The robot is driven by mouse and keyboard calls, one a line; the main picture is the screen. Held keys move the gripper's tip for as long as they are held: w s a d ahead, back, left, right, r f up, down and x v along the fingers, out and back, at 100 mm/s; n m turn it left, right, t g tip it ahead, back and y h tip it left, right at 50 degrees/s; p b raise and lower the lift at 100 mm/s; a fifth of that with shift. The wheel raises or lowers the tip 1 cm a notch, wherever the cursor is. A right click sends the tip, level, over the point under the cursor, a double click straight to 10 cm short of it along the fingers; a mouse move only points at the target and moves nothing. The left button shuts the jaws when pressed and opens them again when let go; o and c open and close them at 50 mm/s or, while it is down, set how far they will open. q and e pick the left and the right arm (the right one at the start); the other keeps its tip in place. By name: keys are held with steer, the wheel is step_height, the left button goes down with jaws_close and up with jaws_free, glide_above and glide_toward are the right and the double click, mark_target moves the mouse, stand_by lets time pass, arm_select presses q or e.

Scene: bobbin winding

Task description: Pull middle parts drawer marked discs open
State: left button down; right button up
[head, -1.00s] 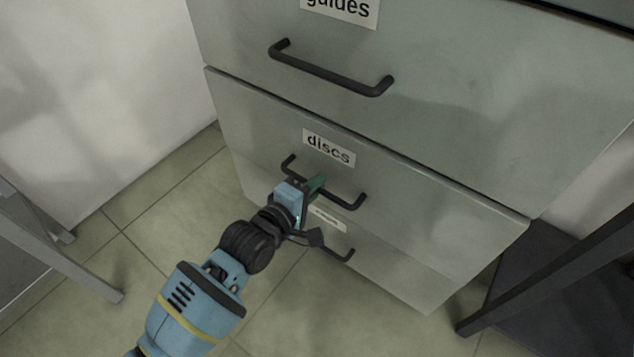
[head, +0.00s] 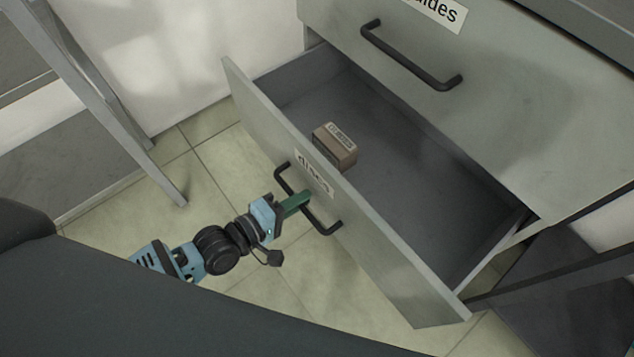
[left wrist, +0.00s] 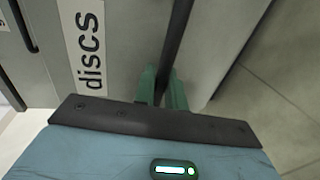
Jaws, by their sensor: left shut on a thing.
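The middle drawer (head: 345,215), marked discs, stands well open in the head view, its grey inside showing. Its label (head: 313,172) is on the front, above a dark bar handle (head: 322,226). My left gripper (head: 303,201) is shut on this handle near its middle. The left wrist view shows the green fingers (left wrist: 162,88) on both sides of the dark handle bar (left wrist: 178,40), with the discs label (left wrist: 88,48) to the left. A small brown box (head: 335,147) with a pale label lies inside the drawer, near its front. My right gripper is not in view.
The upper drawer (head: 500,90), marked guides, is shut above, with its own dark handle (head: 410,55). Grey metal legs (head: 110,90) stand at the left, and a dark frame (head: 560,235) is at the right. Tiled floor (head: 215,175) lies clear before the drawer.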

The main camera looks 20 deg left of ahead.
arm_select(q)
steer(key=shift+f+v, duration=0.2)
steer(key=shift+v, duration=0.8)
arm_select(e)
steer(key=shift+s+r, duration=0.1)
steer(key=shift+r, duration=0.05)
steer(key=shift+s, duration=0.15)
arm_select(q)
steer(key=c, duration=1.6)
jaws_free()
steer(key=shift+o, duration=0.2)
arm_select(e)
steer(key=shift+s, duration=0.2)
arm_select(q)
steer(key=shift+s, duration=0.1)
steer(key=p+v, duration=0.1)
steer(key=v, duration=0.6)
steer(key=shift+s+a+p, duration=0.25)
steer(key=shift+s+p, duration=0.05)
steer(key=shift+p, duration=0.1)
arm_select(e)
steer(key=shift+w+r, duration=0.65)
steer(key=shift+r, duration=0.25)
